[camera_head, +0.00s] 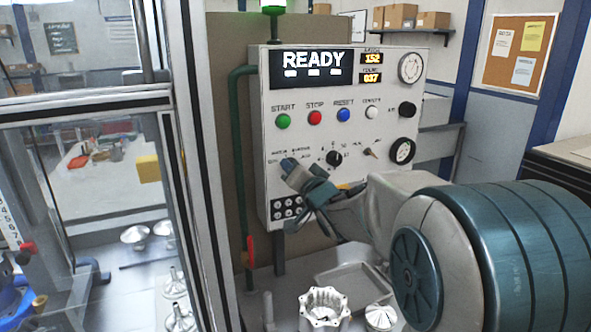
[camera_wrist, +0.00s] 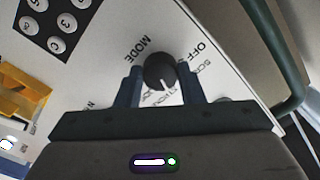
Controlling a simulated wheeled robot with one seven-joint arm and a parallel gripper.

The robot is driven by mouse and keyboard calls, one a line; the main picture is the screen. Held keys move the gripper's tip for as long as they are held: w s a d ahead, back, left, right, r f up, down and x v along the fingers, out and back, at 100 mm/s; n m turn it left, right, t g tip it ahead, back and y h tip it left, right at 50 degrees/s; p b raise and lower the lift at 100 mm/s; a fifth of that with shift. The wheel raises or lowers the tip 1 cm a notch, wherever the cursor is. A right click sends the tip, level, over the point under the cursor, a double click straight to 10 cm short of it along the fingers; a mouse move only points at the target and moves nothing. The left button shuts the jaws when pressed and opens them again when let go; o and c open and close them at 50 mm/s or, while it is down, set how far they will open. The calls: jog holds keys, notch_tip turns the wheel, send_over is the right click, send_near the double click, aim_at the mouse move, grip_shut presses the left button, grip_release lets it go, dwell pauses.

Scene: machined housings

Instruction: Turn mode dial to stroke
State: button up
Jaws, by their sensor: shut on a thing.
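The mode dial (camera_wrist: 158,70) is a round black knob on the white panel, with the word MODE printed beside it in the wrist view. A white mark on it points toward the lower part of that view, at lettering partly hidden by my gripper. My gripper (camera_wrist: 160,80) is shut on the dial, one blue finger on each side. In the head view my gripper (camera_head: 289,166) reaches the lower left of the control panel (camera_head: 262,90) and hides the dial. OFF is readable near the dial; the other labels are too small or covered to read surely.
Green, red and blue buttons (camera_head: 314,117) sit above my gripper. Another black knob (camera_head: 334,158) and a small toggle (camera_head: 370,152) are to its right. A keypad (camera_head: 288,208) is just below. A green pipe (camera_head: 239,150) runs along the panel's left side.

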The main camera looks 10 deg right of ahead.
jog(key=shift+m, duration=0.4)
jog(key=o, duration=1)
jog(key=shift+s, duration=0.15)
jog(key=s+d+b, duration=0.2)
jog(key=s, duration=1.1)
jog(key=shift+s+d, duration=0.15)
jog(key=shift+d, duration=0.2)
